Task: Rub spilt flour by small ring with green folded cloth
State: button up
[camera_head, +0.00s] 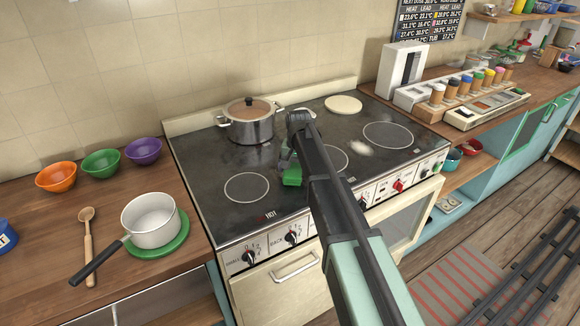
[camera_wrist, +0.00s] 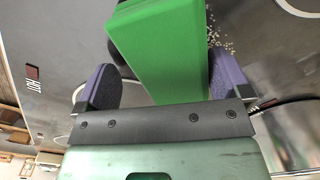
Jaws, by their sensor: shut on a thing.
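My gripper (camera_head: 290,158) is shut on the green folded cloth (camera_head: 291,176) over the dark cooktop. In the wrist view the cloth (camera_wrist: 158,50) sits between the two purple fingers of my gripper (camera_wrist: 165,82). I cannot tell whether it touches the cooktop. A pale patch of spilt flour (camera_head: 361,147) lies to the right, between a ring (camera_head: 346,160) partly hidden by my arm and the right ring (camera_head: 388,135). Pale crumbs (camera_wrist: 216,36) show just right of the cloth in the wrist view.
A lidded steel pot (camera_head: 250,127) stands on the cooktop's back left. A pale round disc (camera_head: 343,104) lies at the back. The front-left ring (camera_head: 247,187) is bare. A white saucepan (camera_head: 151,222) and several bowls (camera_head: 101,163) stand on the left counter. A spice rack (camera_head: 462,90) stands right.

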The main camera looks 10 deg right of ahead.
aim_at(282, 182)
jog(key=shift+s+d, duration=0.15)
jog(key=shift+d, duration=0.55)
jog(key=shift+s+a, duration=0.2)
jog(key=shift+a, duration=0.4)
jog(key=c, duration=0.3)
jog(key=shift+s+a, duration=0.2)
jog(key=shift+a, duration=0.2)
jog(key=shift+s+a, duration=0.15)
jog(key=shift+c, duration=1)
jog(key=shift+s+a, duration=0.25)
jog(key=shift+a, duration=0.45)
jog(key=shift+s+a, duration=0.2)
jog(key=shift+a, duration=0.55)
jog(key=shift+s+a, duration=0.25)
jog(key=shift+a, duration=0.45)
jog(key=shift+c, duration=0.3)
jog(key=shift+a+r+p, duration=0.1)
jog(key=shift+r+p, duration=0.25)
jog(key=shift+p, duration=0.05)
notch_tip(282, 182, up, 5)
jog(key=p, duration=0.5)
jog(key=shift+r, duration=0.15)
